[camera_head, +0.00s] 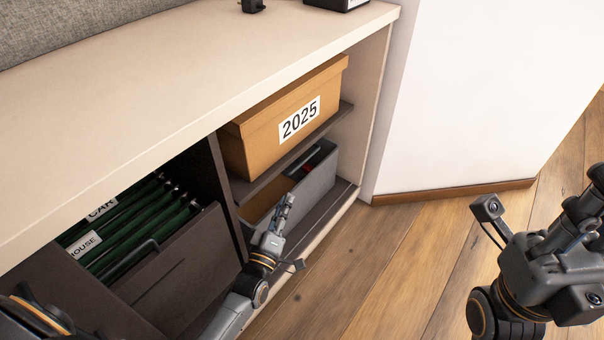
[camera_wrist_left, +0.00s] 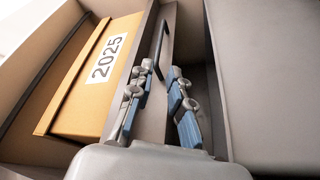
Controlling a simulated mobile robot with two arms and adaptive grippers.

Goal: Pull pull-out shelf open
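The pull-out shelf (camera_head: 334,118) is a dark board under a tan box labelled 2025 (camera_head: 287,117), inside a cream cabinet. In the left wrist view, the box (camera_wrist_left: 98,75) is at left. Beside it runs a narrow dark front (camera_wrist_left: 157,118) with a black bar handle (camera_wrist_left: 160,45). My left gripper (camera_head: 285,228) is in front of the lower right compartment. In its wrist view its blue-padded fingers (camera_wrist_left: 160,78) are apart, with the handle beyond their tips; contact cannot be judged. The head view does not show the handle clearly. My right gripper (camera_head: 541,195) is open and empty, over the floor.
A dark file drawer (camera_head: 190,262) with green hanging folders (camera_head: 135,232) stands out at the left. A grey bin (camera_head: 313,190) sits in the lower right compartment. The cabinet top (camera_head: 180,75) is mostly clear. Wooden floor (camera_head: 385,265) lies open before the cabinet; a white wall (camera_head: 480,95) stands right.

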